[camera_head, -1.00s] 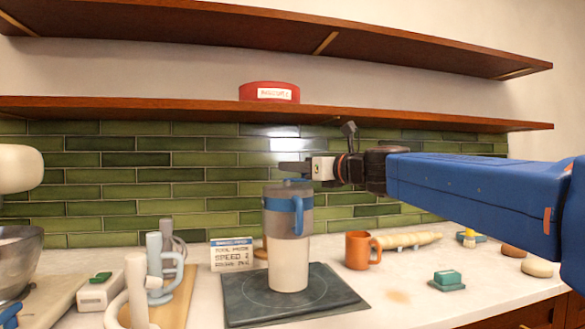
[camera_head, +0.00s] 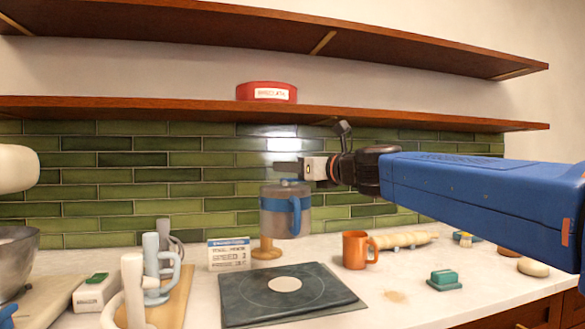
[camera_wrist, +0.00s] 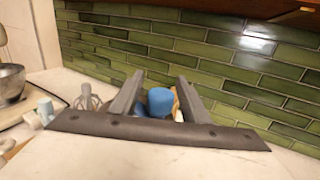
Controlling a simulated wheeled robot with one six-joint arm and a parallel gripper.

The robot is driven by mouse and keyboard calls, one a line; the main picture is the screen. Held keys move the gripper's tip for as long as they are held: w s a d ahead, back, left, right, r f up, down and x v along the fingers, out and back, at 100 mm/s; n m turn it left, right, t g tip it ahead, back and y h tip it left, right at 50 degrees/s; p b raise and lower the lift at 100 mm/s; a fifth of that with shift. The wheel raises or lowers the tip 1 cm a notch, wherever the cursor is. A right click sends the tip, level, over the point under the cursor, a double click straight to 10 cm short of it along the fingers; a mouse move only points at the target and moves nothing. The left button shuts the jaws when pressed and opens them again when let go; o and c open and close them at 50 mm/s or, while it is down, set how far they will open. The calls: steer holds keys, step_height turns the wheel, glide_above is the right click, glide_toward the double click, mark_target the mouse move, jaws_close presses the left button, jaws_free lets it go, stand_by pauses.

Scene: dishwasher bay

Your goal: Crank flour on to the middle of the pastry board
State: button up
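The flour sifter (camera_head: 276,220) is a translucent grey canister with a blue band and a blue side handle, upright above the board. A round white patch of flour (camera_head: 284,284) lies near the middle of the dark pastry board (camera_head: 245,310). My gripper (camera_head: 288,167) is just above the sifter's top. In the wrist view, its fingers (camera_wrist: 158,95) are apart, with a blue rounded part (camera_wrist: 162,101) showing in the gap. I cannot tell whether the fingers touch it. What holds the sifter up is not clear.
A shelf (camera_head: 180,108) runs above my gripper.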

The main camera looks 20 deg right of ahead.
steer(key=shift+s+d, duration=0.1)
steer(key=v, duration=1.7)
steer(key=shift+s, duration=0.1)
stand_by(1.3)
